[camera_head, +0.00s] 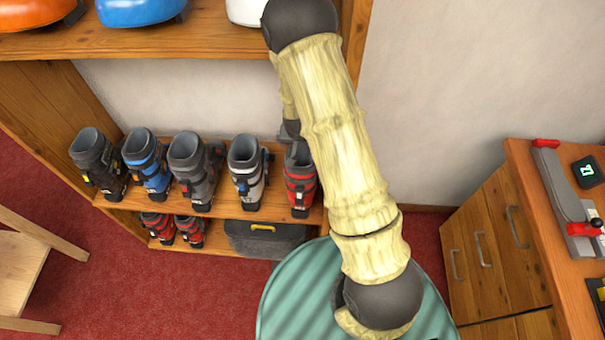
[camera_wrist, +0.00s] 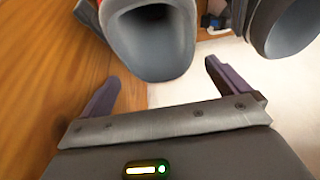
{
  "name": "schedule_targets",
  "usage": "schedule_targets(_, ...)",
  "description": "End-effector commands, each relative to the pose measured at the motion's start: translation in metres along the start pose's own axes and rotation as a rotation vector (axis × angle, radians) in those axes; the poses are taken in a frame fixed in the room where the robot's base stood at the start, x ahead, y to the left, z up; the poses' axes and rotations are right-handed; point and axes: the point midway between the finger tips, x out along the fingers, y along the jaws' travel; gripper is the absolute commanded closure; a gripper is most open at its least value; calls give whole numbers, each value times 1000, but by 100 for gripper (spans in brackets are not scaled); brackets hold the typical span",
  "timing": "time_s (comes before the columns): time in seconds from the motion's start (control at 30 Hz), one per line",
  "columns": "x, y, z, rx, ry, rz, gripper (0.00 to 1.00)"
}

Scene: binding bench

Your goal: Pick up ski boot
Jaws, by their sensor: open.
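Several ski boots stand in a row on the middle wooden shelf in the head view: a black one (camera_head: 97,160), a blue one (camera_head: 147,162), a grey one (camera_head: 193,168), a white-grey one (camera_head: 246,168) and a red one (camera_head: 300,185) at the right end. My gripper (camera_wrist: 161,70) is open and empty in the wrist view. A grey boot cuff with a red edge (camera_wrist: 150,45), seemingly the red boot, is just beyond the fingertips. A second boot cuff (camera_wrist: 285,28) is at upper right. In the head view my arm hides most of the gripper, near the red boot's top.
Helmets (camera_head: 140,10) sit on the upper shelf (camera_head: 150,42). Smaller red boots (camera_head: 160,226) and a dark case (camera_head: 264,236) are on the lower shelf. A wooden bench with drawers (camera_head: 495,250) stands at right, and a wooden stool (camera_head: 22,265) at left.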

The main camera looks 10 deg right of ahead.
Motion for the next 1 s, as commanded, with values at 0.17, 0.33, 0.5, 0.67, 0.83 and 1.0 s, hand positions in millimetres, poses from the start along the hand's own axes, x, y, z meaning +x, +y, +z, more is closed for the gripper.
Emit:
schedule_targets(0.17,17,0,0,0,-4,1,0)
schedule_targets(0.33,36,0,0,1,-3,1,0)
schedule_targets(0.5,46,-1,0,0,-2,0,0)
schedule_targets(0.67,46,-1,0,0,-1,0,0)
schedule_targets(0.83,46,-1,0,0,-1,0,0)
schedule_targets(1.0,46,-1,0,1,-1,0,0)
